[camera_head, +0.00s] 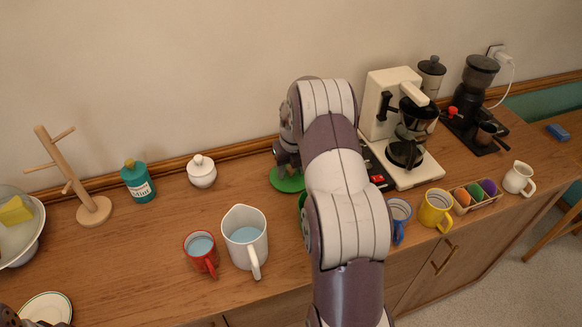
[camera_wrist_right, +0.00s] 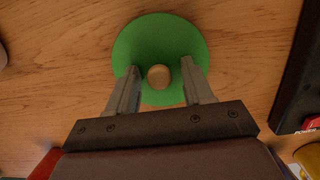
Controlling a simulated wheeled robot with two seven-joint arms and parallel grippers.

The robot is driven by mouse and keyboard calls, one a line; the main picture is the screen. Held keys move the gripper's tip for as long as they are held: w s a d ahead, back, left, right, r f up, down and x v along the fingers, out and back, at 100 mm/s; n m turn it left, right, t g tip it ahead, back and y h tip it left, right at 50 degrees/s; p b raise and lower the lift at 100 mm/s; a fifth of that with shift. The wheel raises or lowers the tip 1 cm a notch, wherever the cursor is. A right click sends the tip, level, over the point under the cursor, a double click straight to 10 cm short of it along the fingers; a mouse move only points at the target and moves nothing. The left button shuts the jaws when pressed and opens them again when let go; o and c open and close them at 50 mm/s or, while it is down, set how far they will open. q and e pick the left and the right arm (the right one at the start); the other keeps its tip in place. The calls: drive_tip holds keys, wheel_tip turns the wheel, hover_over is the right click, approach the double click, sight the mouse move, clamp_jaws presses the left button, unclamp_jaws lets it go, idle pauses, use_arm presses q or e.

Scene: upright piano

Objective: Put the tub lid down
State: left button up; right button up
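The green round tub lid (camera_head: 284,184) lies on the wooden counter near the wall, partly hidden by my right arm. In the right wrist view the lid (camera_wrist_right: 160,28) shows from above with its round tan knob (camera_wrist_right: 159,77). My right gripper (camera_wrist_right: 161,68) has its two fingers on either side of the knob, with a gap on each side. In the head view the right gripper (camera_head: 287,162) is mostly hidden by its arm. A green edge (camera_head: 302,201) shows beside the arm, perhaps the tub, mostly hidden. My left gripper is not clearly visible.
A white sugar pot (camera_head: 202,172) and teal bottle (camera_head: 138,183) stand left of the lid. A white jug (camera_head: 244,240) and red mug (camera_head: 202,256) are nearer. The coffee machine (camera_head: 384,112), blue mug (camera_head: 399,218) and yellow mug (camera_head: 435,211) are right of my arm.

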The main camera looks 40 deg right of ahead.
sight(293, 181)
drive_tip(key=shift+r, duration=0.15)
wheel_tip(293, 181, up, 12)
drive_tip(key=s, duration=0.1)
drive_tip(key=shift+s+a+b, duration=0.25)
drive_tip(key=shift+s+b, duration=0.05)
drive_tip(key=shift+s, duration=0.05)
